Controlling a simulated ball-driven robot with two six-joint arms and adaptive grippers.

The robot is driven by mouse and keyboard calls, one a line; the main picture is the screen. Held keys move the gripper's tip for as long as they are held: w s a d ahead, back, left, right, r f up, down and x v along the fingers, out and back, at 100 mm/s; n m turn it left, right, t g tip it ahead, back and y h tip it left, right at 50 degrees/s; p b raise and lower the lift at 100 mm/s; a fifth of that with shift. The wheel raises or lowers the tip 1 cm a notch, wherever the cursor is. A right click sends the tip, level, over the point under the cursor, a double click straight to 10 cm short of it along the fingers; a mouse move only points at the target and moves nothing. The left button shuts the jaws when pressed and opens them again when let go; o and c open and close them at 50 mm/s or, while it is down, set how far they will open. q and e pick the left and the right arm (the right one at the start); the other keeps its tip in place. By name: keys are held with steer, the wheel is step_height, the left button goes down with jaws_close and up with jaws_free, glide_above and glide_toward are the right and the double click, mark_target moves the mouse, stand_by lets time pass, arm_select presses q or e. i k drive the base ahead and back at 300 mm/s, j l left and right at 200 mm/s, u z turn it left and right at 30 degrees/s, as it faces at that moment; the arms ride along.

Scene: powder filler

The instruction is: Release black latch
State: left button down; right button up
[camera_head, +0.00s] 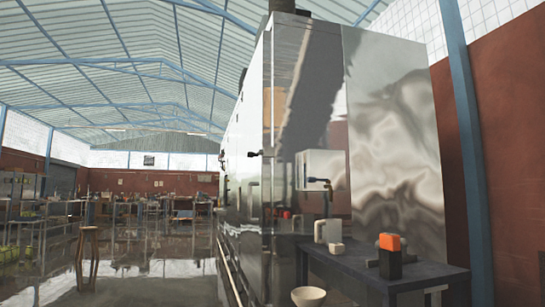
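A tall, shiny metal machine (395,130) fills the middle and right of the head view. A small dark latch or handle (254,154) sticks out near its front left edge. Other small dark fittings (222,157) show further back on its left side. A dark bent piece (319,181) shows on the front face; I cannot tell whether it is a real handle or a reflection. I cannot tell which of these is the black latch. Neither of my grippers is in view.
A dark table (345,262) stands against the machine's front. On it are a white container (327,231), a small white block (336,248) and a black-and-orange item (390,258). A wooden stool (89,255) stands on open floor at left.

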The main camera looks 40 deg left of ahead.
mark_target(250, 154)
steer(key=u, duration=1.5)
steer(key=i+j, duration=0.2)
steer(key=i, duration=0.3)
steer(key=i+j+z, duration=0.1)
steer(key=i+j, duration=0.15)
steer(key=i, duration=0.25)
steer(key=i+j, duration=0.25)
steer(key=i, duration=0.25)
steer(key=i+j, duration=0.25)
steer(key=i, duration=0.2)
steer(key=i+j+z, duration=0.1)
steer(key=i+j, duration=0.15)
steer(key=i, duration=0.25)
steer(key=i+j, duration=0.3)
steer(key=i, duration=0.2)
